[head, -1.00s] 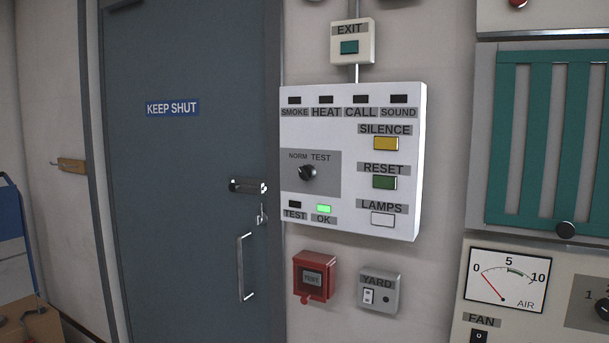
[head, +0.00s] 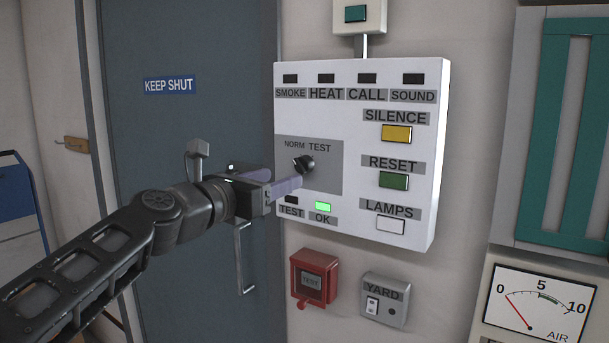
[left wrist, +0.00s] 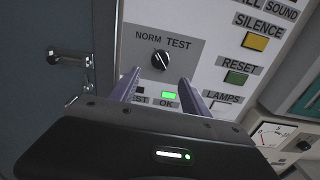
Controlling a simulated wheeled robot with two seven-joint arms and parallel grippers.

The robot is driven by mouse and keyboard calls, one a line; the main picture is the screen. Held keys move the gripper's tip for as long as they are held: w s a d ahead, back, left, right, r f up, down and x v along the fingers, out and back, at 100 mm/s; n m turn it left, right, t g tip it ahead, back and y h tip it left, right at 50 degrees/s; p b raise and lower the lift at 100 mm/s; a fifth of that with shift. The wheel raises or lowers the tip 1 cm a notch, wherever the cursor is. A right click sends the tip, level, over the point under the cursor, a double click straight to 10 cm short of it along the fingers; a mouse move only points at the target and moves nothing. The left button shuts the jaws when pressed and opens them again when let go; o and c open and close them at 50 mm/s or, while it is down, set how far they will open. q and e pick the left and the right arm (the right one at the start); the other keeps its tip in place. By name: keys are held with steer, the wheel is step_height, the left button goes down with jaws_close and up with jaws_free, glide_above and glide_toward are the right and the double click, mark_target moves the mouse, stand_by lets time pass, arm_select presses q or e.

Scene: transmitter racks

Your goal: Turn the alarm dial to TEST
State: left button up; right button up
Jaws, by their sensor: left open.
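The alarm dial (head: 303,165) is a black round knob on a grey plate marked NORM and TEST, on the white alarm panel (head: 350,75). Its pointer is too small for me to read surely. The green OK lamp (head: 323,207) is lit and the TEST lamp (head: 291,199) is dark. My left gripper (head: 284,179) is open and empty, just in front of the dial and slightly below-left of it. In the left wrist view the dial (left wrist: 160,60) shows between and just beyond the two fingertips (left wrist: 160,77). My right gripper is out of view.
SILENCE (head: 397,133), RESET (head: 393,180) and LAMPS (head: 390,226) buttons sit right of the dial. A red call box (head: 314,278) and a grey YARD switch box (head: 385,299) are below the panel. A blue-grey door (head: 200,120) with a handle is left.

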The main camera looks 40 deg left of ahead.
mark_target(298, 168)
arm_select(q)
steer(key=shift+s+a+r, duration=0.1)
steer(key=shift+s+r, duration=0.15)
steer(key=shift+r, duration=0.15)
steer(key=shift+w, duration=0.1)
steer(key=w, duration=0.7)
steer(key=shift+w+a+f, duration=0.1)
steer(key=shift+w, duration=0.25)
steer(key=shift+c, duration=0.5)
jaws_close()
